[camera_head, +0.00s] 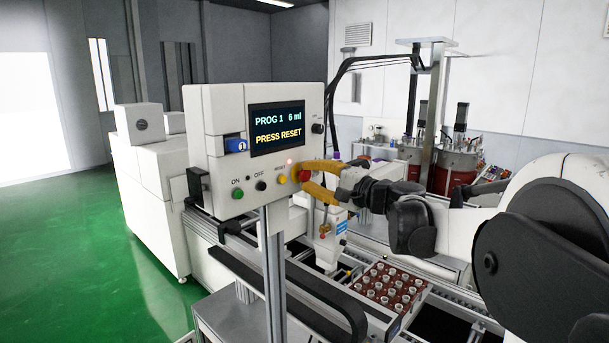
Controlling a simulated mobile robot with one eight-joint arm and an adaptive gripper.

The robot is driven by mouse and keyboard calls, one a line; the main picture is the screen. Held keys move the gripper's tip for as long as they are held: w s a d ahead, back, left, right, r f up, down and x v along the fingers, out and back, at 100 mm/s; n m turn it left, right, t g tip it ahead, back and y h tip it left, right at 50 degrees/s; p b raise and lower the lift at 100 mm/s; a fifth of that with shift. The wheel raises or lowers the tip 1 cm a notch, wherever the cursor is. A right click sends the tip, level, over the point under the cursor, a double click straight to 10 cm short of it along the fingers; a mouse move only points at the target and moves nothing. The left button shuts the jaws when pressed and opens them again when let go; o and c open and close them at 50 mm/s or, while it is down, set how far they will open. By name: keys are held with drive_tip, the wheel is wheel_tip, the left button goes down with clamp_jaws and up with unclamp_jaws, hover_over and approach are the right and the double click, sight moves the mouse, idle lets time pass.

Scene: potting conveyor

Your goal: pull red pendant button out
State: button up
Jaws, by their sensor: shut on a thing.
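The control pendant (222,110) is a white box on a grey post, at the centre left of the head view. Its screen (277,128) reads "PROG 1 6 ml" and "PRESS RESET". The red button (305,176) is at the lower right of the pendant's face, between the yellow fingers of my gripper (306,178). My gripper reaches in from the right and is shut on the red button. The fingers partly cover the button, so I cannot tell how far out it stands.
Green (238,194), black (261,186) and yellow (282,180) buttons sit left of the red one, close to my fingers. A tray (422,290) of several small cups lies on the conveyor below. Green floor (90,260) is clear at left.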

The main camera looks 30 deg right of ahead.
drive_tip(key=o, duration=1.1)
drive_tip(key=shift+w, duration=0.2)
drive_tip(key=shift+s, duration=0.1)
drive_tip(key=v, duration=0.6)
drive_tip(key=shift+a, duration=0.1)
drive_tip(key=s+a+f+n+g+b, duration=0.25)
drive_tip(key=a+f+b, duration=0.35)
drive_tip(key=f, duration=0.5)
drive_tip(key=s+a+f+n+g+h+b, duration=0.15)
drive_tip(key=s+a+f+b, duration=0.4)
drive_tip(key=f, duration=0.55)
drive_tip(key=s+a+f+n+g+y+b, duration=0.1)
drive_tip(key=s+a+f+n+g+b, duration=0.15)
drive_tip(key=a+f+b, duration=0.65)
drive_tip(key=s+f+n+g+h+b, duration=0.1)
drive_tip(key=s+f+b, duration=0.3)
drive_tip(key=f, duration=0.5)
drive_tip(key=s+f+n+g+h+b, duration=0.1)
drive_tip(key=s+f+n+b, duration=0.3)
drive_tip(key=f, duration=0.6)
drive_tip(key=s+d+f+n+g+h+b, duration=0.1)
drive_tip(key=s+f+b, duration=0.4)
drive_tip(key=f, duration=0.5)
drive_tip(key=n+h+b, duration=0.1)
drive_tip(key=h+b, duration=0.1)
drive_tip(key=shift+s+h+b, duration=0.2)
drive_tip(key=shift+h+b, duration=0.15)
drive_tip(key=shift+b, duration=0.05)
